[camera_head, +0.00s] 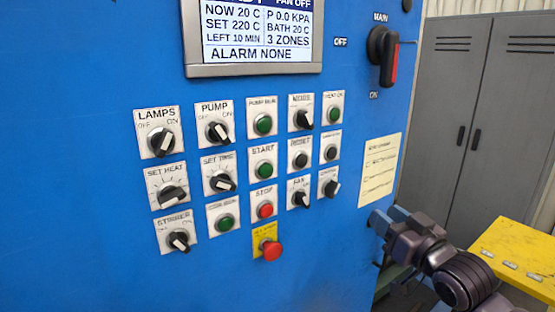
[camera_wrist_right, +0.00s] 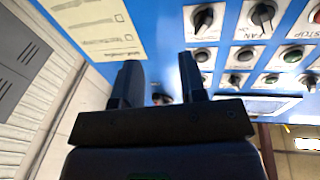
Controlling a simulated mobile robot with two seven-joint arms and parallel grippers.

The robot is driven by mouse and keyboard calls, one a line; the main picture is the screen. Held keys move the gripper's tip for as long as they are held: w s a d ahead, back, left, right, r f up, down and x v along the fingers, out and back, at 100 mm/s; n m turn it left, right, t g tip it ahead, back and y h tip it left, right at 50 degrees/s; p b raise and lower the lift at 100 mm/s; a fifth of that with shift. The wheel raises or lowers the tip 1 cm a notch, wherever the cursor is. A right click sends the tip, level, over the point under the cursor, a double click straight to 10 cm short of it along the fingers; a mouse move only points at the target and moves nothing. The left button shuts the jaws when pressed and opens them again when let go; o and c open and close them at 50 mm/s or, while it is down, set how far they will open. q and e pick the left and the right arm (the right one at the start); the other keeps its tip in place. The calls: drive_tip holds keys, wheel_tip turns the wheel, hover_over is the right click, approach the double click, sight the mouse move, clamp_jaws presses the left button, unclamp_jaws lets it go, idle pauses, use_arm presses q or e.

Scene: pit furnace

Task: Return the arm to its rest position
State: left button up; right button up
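My right arm comes in from the lower right in the head view. Its gripper (camera_head: 388,217) is by the right edge of the blue control panel (camera_head: 235,290), below the yellow checklist (camera_head: 379,172). In the right wrist view, the two dark fingers of the gripper (camera_wrist_right: 160,72) stand apart with an empty gap between them. Whether the fingertips touch the panel cannot be told. My left gripper is not in view.
The panel carries several knobs and buttons, a red emergency button (camera_head: 270,250), a display (camera_head: 255,35) and a black and red main switch (camera_head: 384,57). Grey lockers (camera_head: 475,110) stand behind. A yellow surface (camera_head: 520,255) lies right of my arm.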

drive_tip(key=s+d+f+h, duration=0.2)
drive_tip(key=f, duration=0.5)
drive_tip(key=s+d+f+g+h, duration=0.1)
drive_tip(key=s+f+h, duration=0.1)
drive_tip(key=f, duration=0.6)
drive_tip(key=s+d+f+h, duration=0.1)
drive_tip(key=s+d+f, duration=0.15)
drive_tip(key=f, duration=0.45)
drive_tip(key=s+f+m+g+h+b, duration=0.1)
drive_tip(key=s+f+g, duration=0.4)
drive_tip(key=s+f, duration=1.2)
drive_tip(key=shift+s+d+f+m+h, duration=0.15)
drive_tip(key=shift+s+f+m+h, duration=0.2)
drive_tip(key=shift+s+m+h, duration=0.65)
drive_tip(key=shift+w, duration=0.2)
